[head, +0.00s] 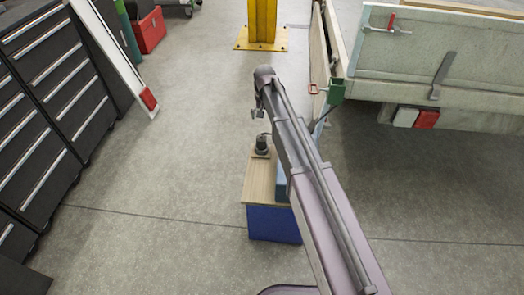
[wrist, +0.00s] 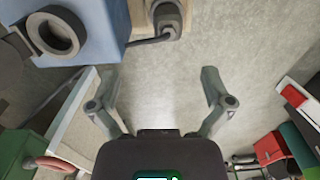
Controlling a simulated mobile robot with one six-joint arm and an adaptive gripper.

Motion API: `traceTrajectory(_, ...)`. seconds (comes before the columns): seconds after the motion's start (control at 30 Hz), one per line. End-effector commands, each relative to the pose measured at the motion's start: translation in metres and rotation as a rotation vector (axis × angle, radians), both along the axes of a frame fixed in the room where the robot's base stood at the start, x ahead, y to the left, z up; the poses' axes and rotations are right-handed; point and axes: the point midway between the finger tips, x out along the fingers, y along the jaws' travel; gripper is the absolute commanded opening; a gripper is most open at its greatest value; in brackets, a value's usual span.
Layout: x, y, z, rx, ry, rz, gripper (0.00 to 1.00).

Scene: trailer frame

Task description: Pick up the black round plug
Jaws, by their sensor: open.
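The black round plug (head: 262,145) stands on the wooden top (head: 258,183) of a blue stand (head: 273,225) in the head view. In the wrist view the dark grey plug (wrist: 168,14) is at the top edge, partly cut off, with a dark cable beside it. My gripper (head: 258,113) is above and a little beyond the plug in the head view. In the wrist view my gripper (wrist: 160,82) has its fingers wide apart, with only bare floor between them. The plug is outside the fingers.
A light-blue box (wrist: 90,18) with a round ring socket (wrist: 55,33) sits beside the plug. A trailer (head: 450,75) stands at the right, with a green part (head: 336,90) at its corner. Grey drawer cabinets (head: 45,90) line the left. The floor left of the stand is clear.

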Motion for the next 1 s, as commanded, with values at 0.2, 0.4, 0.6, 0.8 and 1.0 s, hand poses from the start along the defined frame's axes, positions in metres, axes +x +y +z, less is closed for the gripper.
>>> traceTrajectory(0.2,0.010,0.014,-0.015,0.000,0.000,-0.001,1.00)
traceTrajectory(0.4,0.010,0.014,-0.014,0.000,0.000,-0.002,1.00)
traceTrajectory(0.6,0.010,0.014,-0.015,0.000,0.000,-0.003,1.00)
traceTrajectory(0.8,0.010,0.014,-0.022,0.000,0.000,-0.003,1.00)
traceTrajectory(1.0,0.010,0.013,-0.037,0.000,0.000,-0.003,1.00)
